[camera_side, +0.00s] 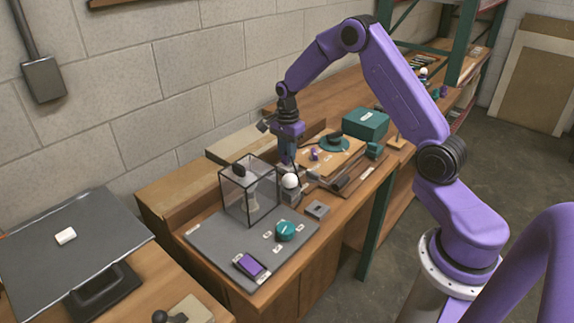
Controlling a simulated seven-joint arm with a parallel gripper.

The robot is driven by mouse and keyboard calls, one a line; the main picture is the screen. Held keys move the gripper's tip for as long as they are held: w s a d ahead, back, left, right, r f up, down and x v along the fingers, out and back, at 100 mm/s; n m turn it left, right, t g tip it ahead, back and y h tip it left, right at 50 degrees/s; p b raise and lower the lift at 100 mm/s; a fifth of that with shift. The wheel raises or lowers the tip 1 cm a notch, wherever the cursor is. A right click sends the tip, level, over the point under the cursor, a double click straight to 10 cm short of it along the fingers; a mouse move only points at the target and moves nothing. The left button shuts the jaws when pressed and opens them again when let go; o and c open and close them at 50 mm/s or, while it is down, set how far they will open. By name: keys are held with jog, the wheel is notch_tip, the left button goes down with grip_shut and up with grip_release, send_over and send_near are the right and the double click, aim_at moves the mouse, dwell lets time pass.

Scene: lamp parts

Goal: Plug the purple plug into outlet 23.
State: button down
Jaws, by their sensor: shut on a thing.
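My gripper (288,163) points down at the middle of the bench, between a clear box and a wooden board. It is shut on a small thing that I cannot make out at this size. A white ball (290,181) shows just below the fingers, with a dark cord-like line beside it. A small purple piece (314,154) stands on the wooden board to the right of the gripper; I cannot tell if it is the plug. Small white labels show on the bench items, but their numbers are unreadable, so outlet 23 cannot be picked out.
The dark-framed clear box (232,203) stands left of the gripper on a grey mat (215,245). The mat also holds a teal knob (285,230) and a purple-topped block (250,265). A teal box (366,124) and the wooden board (342,157) lie behind. A block wall runs along the back.

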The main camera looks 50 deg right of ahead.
jog(key=shift+f, duration=0.45)
dwell(1.1)
dwell(0.3)
jog(key=c, duration=0.9)
grip_release()
jog(key=shift+o, duration=0.2)
jog(key=shift+r, duration=0.15)
